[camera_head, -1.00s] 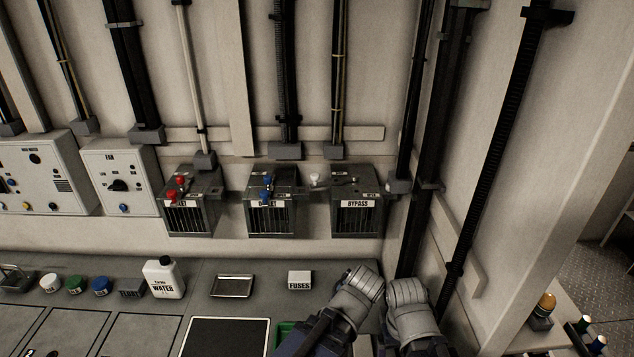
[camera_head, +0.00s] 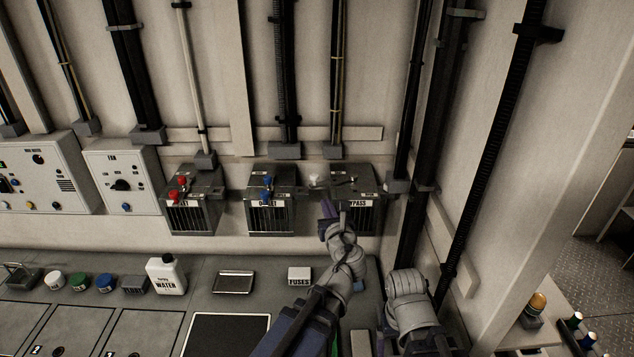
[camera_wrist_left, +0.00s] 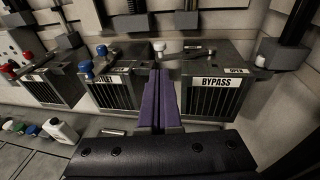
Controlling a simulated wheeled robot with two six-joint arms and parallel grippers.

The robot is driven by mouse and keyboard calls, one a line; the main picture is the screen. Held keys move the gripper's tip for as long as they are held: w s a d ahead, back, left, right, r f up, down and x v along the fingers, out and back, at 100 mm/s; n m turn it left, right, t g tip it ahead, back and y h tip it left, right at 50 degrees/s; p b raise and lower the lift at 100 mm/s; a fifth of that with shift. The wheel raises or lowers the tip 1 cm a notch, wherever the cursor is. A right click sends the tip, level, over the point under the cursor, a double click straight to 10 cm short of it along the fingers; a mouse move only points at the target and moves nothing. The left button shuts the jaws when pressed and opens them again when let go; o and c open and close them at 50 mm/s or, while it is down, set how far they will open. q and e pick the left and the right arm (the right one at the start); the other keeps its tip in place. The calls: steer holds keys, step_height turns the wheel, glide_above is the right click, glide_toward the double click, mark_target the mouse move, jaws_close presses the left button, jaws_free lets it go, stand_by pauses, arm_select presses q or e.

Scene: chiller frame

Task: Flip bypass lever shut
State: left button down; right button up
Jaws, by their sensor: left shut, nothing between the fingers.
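The bypass box (camera_head: 367,214) is a dark grilled box with a white BYPASS label, on the wall at the right end of a row. Its lever has a white knob (camera_head: 316,181) that sticks out left of the box top. In the left wrist view, the white knob (camera_wrist_left: 159,46) and the lever arm (camera_wrist_left: 190,50) lie along the box top edge. My left gripper (camera_head: 326,207) has purple fingers, shut and empty, in front of the box's left side and below the knob. The fingertips (camera_wrist_left: 157,71) appear apart from the knob. My right gripper's fingers do not show.
Two similar boxes stand to the left, with red handles (camera_head: 178,187) and blue handles (camera_head: 267,187). A bench below holds a water bottle (camera_head: 166,275), a metal tray (camera_head: 233,282) and a fuses box (camera_head: 300,274). Dark vertical pipes line the right corner.

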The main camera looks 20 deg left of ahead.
mark_target(315, 178)
arm_select(q)
steer(key=b+x, duration=0.2)
steer(key=x, duration=1.2)
steer(key=shift+s, duration=0.1)
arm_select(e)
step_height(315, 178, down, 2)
arm_select(q)
steer(key=shift+a, duration=0.1)
